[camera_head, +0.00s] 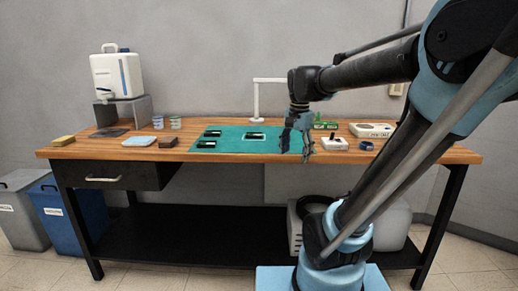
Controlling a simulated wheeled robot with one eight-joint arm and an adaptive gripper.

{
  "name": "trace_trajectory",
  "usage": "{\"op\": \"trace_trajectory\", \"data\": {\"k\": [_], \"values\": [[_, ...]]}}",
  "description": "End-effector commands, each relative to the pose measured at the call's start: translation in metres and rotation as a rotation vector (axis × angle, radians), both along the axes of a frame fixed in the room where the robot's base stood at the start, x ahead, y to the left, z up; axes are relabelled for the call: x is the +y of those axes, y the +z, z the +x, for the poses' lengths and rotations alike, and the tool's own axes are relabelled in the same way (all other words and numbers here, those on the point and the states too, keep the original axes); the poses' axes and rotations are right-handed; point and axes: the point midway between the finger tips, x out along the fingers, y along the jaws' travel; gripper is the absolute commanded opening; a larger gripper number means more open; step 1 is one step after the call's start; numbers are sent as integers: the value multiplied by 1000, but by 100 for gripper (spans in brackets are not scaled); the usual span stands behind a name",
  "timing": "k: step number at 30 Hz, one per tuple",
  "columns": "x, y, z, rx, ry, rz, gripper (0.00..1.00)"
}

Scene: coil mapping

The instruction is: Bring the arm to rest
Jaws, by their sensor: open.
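My arm rises from its blue base at the lower right and reaches left over the workbench (260,157). My gripper (298,147) points down above the right end of the green mat (230,147). It is open, and no object shows between its fingers. Several small dark pieces lie on the mat, one of them on a light square (255,136). The gripper hides the mat's right edge.
A white device (334,144), a blue ring (366,146) and a white box (372,129) stand right of the gripper. A white lamp post (256,100) stands behind the mat. A water container (117,73), cups and blocks stand at left. Bins (68,206) stand on the floor.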

Motion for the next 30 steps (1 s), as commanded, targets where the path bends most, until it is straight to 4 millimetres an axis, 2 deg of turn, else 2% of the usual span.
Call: {"op": "trace_trajectory", "data": {"k": [1, 6, 15, 18, 22, 30], "values": [[-8, -11, -14, -8, 48, -6, 66], [-28, -48, -54, -35, 242, -32, 66], [-53, -120, -116, -78, 570, -92, 66], [-58, -139, -129, -88, 654, -110, 66], [-61, -155, -140, -93, 722, -126, 66], [-62, -160, -143, -96, 750, -132, 66]]}}
